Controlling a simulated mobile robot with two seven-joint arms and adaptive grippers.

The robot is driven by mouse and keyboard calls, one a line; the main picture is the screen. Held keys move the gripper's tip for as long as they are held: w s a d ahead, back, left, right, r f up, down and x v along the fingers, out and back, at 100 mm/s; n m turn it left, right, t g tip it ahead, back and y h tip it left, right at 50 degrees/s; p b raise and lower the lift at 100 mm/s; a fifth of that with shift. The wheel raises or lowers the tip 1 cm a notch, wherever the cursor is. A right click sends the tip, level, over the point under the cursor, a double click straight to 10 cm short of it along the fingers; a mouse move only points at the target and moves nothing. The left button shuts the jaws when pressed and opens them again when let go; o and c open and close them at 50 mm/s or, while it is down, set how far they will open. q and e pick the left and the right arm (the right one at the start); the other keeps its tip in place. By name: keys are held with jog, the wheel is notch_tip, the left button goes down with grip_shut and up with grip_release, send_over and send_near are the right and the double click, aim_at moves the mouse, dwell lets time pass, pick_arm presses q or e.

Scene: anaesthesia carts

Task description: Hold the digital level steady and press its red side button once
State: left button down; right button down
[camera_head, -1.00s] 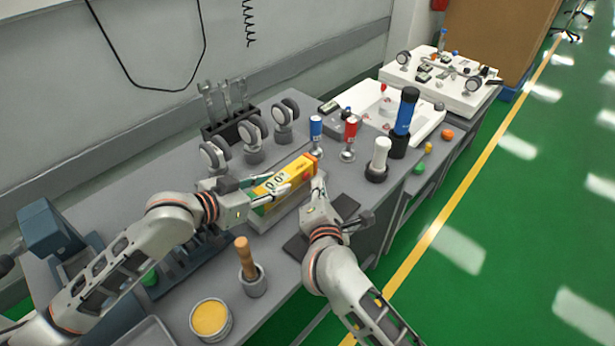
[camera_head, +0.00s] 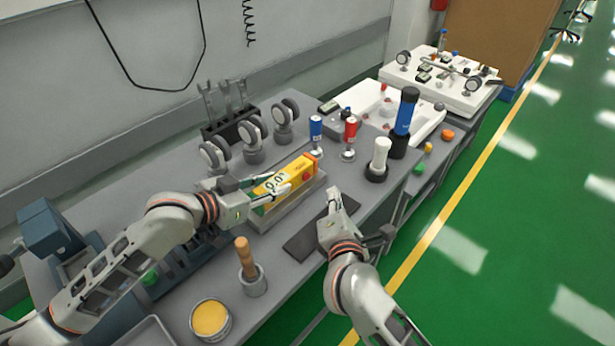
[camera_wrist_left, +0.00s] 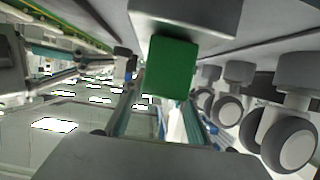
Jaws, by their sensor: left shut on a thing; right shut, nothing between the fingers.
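The yellow digital level (camera_head: 297,170) lies along a light grey holder (camera_head: 302,197) on the bench, its display facing up. My left gripper (camera_head: 268,188) is shut on the level near its display end. A small red spot (camera_head: 307,176) shows on the level's side near the far end, possibly the button. My right gripper (camera_head: 335,194) is shut and empty, to the right of the level and apart from it, above a dark mat (camera_head: 309,238). In the left wrist view the level's green end (camera_wrist_left: 172,67) shows between the fingers.
Several grey casters (camera_head: 250,133) stand behind the level. Blue and red handled tools (camera_head: 350,130), a white cylinder (camera_head: 380,154) and a blue-black bottle (camera_head: 404,118) stand to the right. A yellow-filled tin (camera_head: 210,318) and a wooden-handled pot (camera_head: 254,284) stand in front.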

pick_arm(q)
jog(key=c, duration=1.5)
grip_release()
